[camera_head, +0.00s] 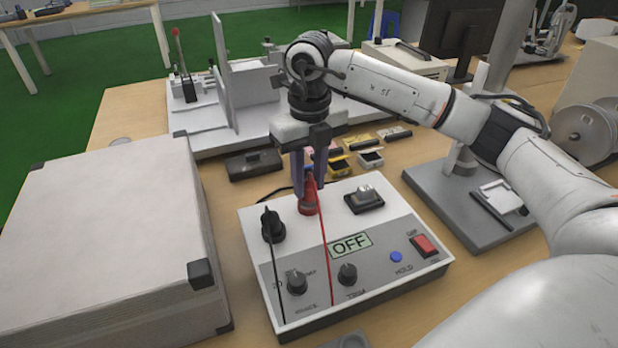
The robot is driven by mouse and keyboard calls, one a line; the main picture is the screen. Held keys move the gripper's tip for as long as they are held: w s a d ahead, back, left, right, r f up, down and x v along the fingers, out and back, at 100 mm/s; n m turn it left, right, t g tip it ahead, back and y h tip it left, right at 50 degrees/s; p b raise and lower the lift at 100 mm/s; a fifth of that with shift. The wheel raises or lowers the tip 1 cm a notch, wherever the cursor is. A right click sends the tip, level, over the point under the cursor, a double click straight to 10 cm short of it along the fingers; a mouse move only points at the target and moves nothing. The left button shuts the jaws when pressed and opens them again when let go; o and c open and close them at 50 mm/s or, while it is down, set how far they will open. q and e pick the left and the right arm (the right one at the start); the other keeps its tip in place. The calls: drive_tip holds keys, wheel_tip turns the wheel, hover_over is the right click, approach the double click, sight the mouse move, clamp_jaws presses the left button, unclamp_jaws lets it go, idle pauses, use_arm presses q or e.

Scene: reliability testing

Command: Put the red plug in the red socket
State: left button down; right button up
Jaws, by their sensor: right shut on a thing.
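The red plug (309,201) with its red cable (325,255) stands upright on the top of the grey tester box (386,222), at its back left. My right gripper (308,188) points down with its fingers shut around the upper part of the red plug. The red socket is hidden beneath the plug, so I cannot tell how deep the plug sits. A black plug (272,225) with a black cable stands on the box to the left. My left gripper is not in view.
A large white case (97,233) stands close on the left. A grey fixture (237,100) is behind, with small black and yellow boxes (341,166) in front of it. A grey stand base (462,212) is at right. The box front has knobs, a display and a red switch (424,245).

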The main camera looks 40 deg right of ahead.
sight(309, 179)
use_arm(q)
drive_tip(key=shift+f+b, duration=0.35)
use_arm(e)
drive_tip(key=shift+f, duration=0.6)
drive_tip(key=o, duration=0.8)
